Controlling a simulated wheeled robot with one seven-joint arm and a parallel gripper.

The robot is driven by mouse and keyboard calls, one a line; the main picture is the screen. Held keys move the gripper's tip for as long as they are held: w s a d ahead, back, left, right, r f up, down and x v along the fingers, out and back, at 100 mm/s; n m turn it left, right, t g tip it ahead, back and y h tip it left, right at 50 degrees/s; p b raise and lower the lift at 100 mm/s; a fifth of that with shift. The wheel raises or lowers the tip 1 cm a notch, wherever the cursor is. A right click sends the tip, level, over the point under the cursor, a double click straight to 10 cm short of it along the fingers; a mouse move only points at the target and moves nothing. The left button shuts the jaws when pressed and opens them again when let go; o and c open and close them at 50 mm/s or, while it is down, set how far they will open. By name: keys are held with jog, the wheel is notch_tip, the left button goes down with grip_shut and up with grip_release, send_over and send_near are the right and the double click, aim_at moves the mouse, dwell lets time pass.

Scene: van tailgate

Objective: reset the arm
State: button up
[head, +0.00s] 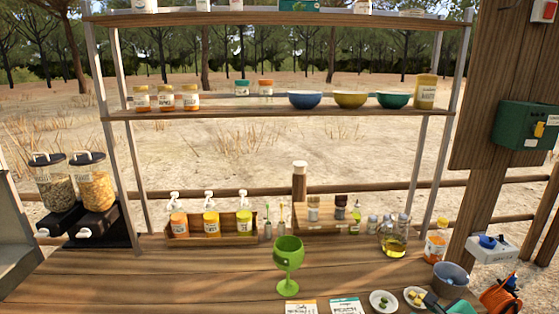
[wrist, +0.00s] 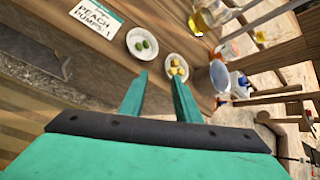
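My gripper (wrist: 158,80) shows in the wrist view with its two teal fingers apart and nothing held between them. It points toward the wooden counter near two small white dishes. A teal part of it also seems to show at the bottom right of the head view, by the counter's front edge. The rest of my arm is hidden.
A green goblet (head: 288,262) stands mid-counter. A dish with green items (head: 383,301), a dish with yellow pieces (head: 415,297), a grey bucket (head: 451,278) and an oil jug (head: 394,238) are at right. Cards (head: 346,306) lie in front. The left front counter is clear.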

jog(key=s+a+f+n+h, duration=0.1)
jog(key=s+a+f+n, duration=0.15)
jog(key=a+f, duration=0.4)
jog(key=s+a+f+n, duration=0.2)
jog(key=a+f+n, duration=0.2)
jog(key=f, duration=0.5)
jog(key=s+a+f+n+t, duration=0.2)
jog(key=s+a+f+n, duration=0.55)
jog(key=s+a, duration=0.3)
jog(key=s+a+n+t, duration=0.1)
jog(key=s+a+n, duration=0.6)
jog(key=s+a, duration=0.45)
jog(key=s+a+r+n+t+y, duration=0.1)
jog(key=s+a+r+n, duration=0.2)
jog(key=s, duration=0.4)
jog(key=s+a+r+n+t+y, duration=0.1)
jog(key=s+a+r+n, duration=0.2)
jog(key=s+r+n, duration=0.3)
jog(key=shift+s+r, duration=0.85)
jog(key=shift+s, duration=0.25)
